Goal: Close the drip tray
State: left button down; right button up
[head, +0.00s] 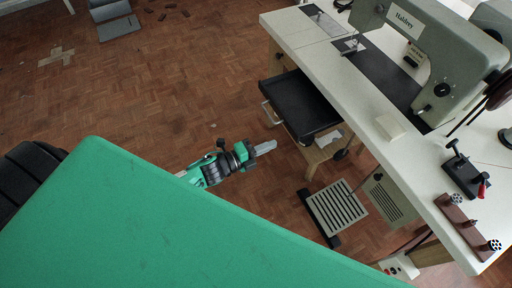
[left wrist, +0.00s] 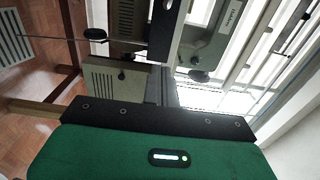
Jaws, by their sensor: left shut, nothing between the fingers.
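The drip tray (head: 304,103) is a black, shallow, drawer-like tray in the head view. It sticks out open from under the front of the sewing table, and a pale metal handle (head: 267,114) is on its outer end. My left gripper (head: 272,146) is shut and empty. In the head view it shows below the handle, with a visible gap between its tips and the tray. In the left wrist view, my green gripper housing fills the bottom, and I cannot clearly tell the tray there. My right gripper is not in view.
The white table (head: 335,72) carries a grey sewing machine (head: 428,50), a pale block (head: 391,127) and a brown rack (head: 468,222). A slatted pedal (head: 336,207) stands on the floor below. The parquet floor left of the tray is clear.

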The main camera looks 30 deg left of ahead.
pick_arm(q)
send_near(321, 126)
jog(key=s+a, duration=0.1)
jog(key=s+a+r, duration=0.1)
jog(key=s, duration=0.1)
jog(key=shift+a+p, duration=0.35)
jog(key=shift+p, duration=0.05)
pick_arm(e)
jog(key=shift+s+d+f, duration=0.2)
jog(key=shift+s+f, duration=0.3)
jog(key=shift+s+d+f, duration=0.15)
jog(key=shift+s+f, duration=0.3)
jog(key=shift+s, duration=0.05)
pick_arm(q)
jog(key=shift+d, duration=0.1)
